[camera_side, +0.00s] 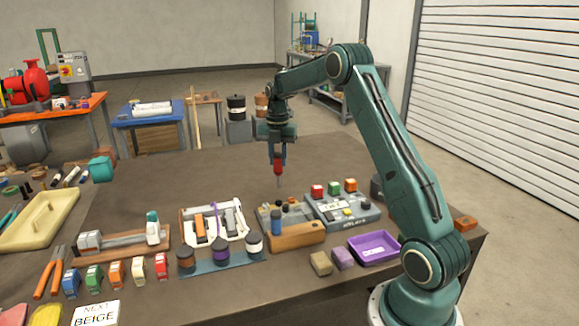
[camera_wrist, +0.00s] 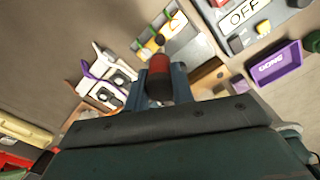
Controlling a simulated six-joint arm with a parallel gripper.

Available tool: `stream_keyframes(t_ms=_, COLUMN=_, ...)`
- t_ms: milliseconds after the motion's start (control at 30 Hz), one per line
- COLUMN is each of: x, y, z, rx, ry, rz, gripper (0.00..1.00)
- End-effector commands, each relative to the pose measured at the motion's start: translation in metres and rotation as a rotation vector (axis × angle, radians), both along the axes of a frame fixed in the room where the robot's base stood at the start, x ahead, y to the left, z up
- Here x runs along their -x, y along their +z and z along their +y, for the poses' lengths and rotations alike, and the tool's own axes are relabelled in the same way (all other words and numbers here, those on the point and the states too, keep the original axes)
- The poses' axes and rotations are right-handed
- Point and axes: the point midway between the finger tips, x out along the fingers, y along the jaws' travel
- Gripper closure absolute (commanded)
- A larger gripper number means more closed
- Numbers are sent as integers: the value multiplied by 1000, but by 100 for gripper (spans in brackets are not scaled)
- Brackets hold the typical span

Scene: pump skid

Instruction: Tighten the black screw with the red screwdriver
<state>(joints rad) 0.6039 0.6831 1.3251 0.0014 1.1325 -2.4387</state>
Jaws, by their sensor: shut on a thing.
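My gripper (camera_side: 278,157) is shut on the red screwdriver (camera_side: 278,168). The screwdriver hangs upright, its thin shaft pointing down, with its tip apart from the table and above the area behind the wooden block (camera_side: 297,236). In the wrist view the red handle (camera_wrist: 159,66) with its dark end sits between my two grey-blue fingers (camera_wrist: 160,82). The wooden block carries a grey top with blue and dark pieces. I cannot tell for certain which small dark piece is the black screw.
A grey device with coloured buttons (camera_side: 345,213) stands right of the block. A purple tray (camera_side: 374,247) lies in front. A white tool holder (camera_side: 240,237) and several jars stand left. The table's back middle (camera_side: 200,165) is clear.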

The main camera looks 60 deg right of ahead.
Motion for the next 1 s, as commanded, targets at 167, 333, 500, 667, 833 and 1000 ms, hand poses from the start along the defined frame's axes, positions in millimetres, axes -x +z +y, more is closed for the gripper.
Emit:
stream_keyframes(t_ms=167, x=0, y=-2, z=0, rx=0, ry=-1, rz=0, gripper=100)
stream_keyframes(t_ms=333, x=0, y=-8, z=0, rx=-2, ry=-2, rz=1, gripper=100)
stream_keyframes(t_ms=500, x=0, y=-18, z=0, rx=-1, ry=-2, rz=0, gripper=100)
stream_keyframes(t_ms=667, x=0, y=-28, z=0, rx=-1, ry=-2, rz=0, gripper=100)
stream_keyframes(t_ms=833, x=0, y=-37, z=1, rx=-2, ry=-2, rz=1, gripper=100)
stream_keyframes(t_ms=1000, x=0, y=-42, z=0, rx=-1, ry=-2, rz=-1, gripper=100)
